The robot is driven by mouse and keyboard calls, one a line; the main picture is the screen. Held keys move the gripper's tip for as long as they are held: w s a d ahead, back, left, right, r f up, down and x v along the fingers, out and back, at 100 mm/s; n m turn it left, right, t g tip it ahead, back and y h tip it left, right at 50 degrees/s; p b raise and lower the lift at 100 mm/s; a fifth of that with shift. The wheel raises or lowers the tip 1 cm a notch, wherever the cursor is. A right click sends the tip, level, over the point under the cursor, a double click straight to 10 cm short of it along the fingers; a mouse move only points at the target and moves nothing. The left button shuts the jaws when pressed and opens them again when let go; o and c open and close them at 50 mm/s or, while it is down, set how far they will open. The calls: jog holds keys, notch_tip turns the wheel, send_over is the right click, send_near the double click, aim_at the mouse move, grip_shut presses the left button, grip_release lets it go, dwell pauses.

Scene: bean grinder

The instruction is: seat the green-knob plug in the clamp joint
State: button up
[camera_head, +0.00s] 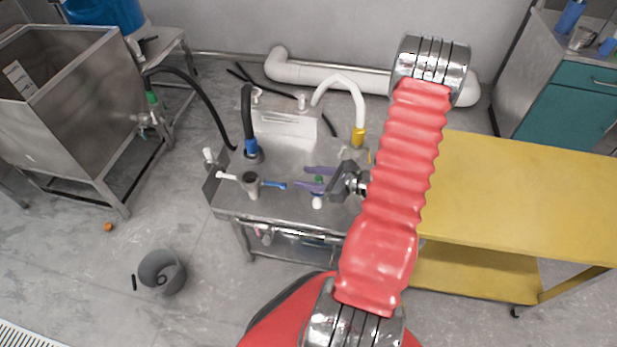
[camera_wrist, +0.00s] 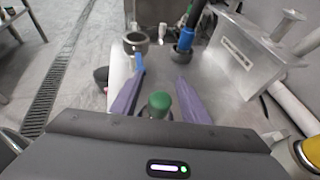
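The green knob (camera_head: 319,179) of the plug shows between the purple fingers, with a white part (camera_head: 317,202) below it. In the wrist view the green knob (camera_wrist: 160,102) stands upright between the fingers, with a gap on each side. My gripper (camera_head: 312,178) is open around it; it also shows in the wrist view (camera_wrist: 159,78). An open dark round fitting (camera_head: 251,186) with a blue handle (camera_head: 273,184) stands to the left on the steel bench; it may be the clamp joint. It appears beyond the fingertips in the wrist view (camera_wrist: 136,42).
The steel bench (camera_head: 285,208) carries a blue-collared hose (camera_head: 250,147), a yellow-collared white hose (camera_head: 358,136) and a metal box (camera_head: 284,124). A yellow table (camera_head: 530,190) stands right, a steel tank (camera_head: 75,100) left. A grey bucket (camera_head: 162,272) is on the floor.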

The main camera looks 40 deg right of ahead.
jog(key=shift+s, duration=0.15)
jog(key=v, duration=1.3)
jog(key=shift+s+d, duration=0.15)
jog(key=shift+s, duration=0.1)
dwell(0.9)
